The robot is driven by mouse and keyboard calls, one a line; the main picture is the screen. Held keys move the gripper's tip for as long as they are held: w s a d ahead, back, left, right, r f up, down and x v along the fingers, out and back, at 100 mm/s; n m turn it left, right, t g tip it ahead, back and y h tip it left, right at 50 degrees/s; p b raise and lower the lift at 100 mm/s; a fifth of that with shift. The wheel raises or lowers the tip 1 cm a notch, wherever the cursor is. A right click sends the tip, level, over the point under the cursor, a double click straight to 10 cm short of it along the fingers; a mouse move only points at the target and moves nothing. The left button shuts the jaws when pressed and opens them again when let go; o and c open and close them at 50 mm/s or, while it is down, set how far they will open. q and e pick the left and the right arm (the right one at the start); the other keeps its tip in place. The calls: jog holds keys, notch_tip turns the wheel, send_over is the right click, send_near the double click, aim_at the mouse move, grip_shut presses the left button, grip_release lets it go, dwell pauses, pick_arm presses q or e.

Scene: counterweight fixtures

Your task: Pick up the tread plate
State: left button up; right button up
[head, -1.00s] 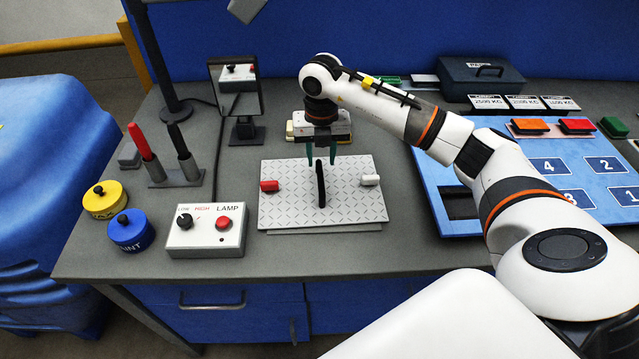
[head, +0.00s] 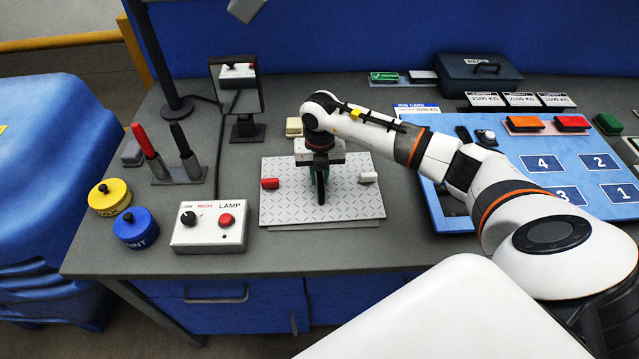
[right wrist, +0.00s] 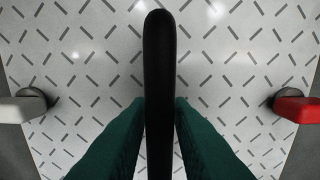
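The tread plate (head: 345,205) is a light grey square with a diamond pattern, lying flat on the counter. My right gripper (head: 320,187) is down over the plate's middle. In the right wrist view its green fingers (right wrist: 160,108) lie close against both sides of the handle and look shut on it. In the head view the gripper hides most of the handle. My left gripper is not in view.
A lamp control box (head: 209,227) stands left of the plate, with yellow (head: 109,198) and blue (head: 136,228) round weights beyond it. A mirror (head: 235,88) stands behind. A blue numbered board (head: 520,150) lies to the right under my arm. Bare counter lies before the plate.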

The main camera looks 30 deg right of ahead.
grip_shut()
jog(key=shift+w+r, duration=0.1)
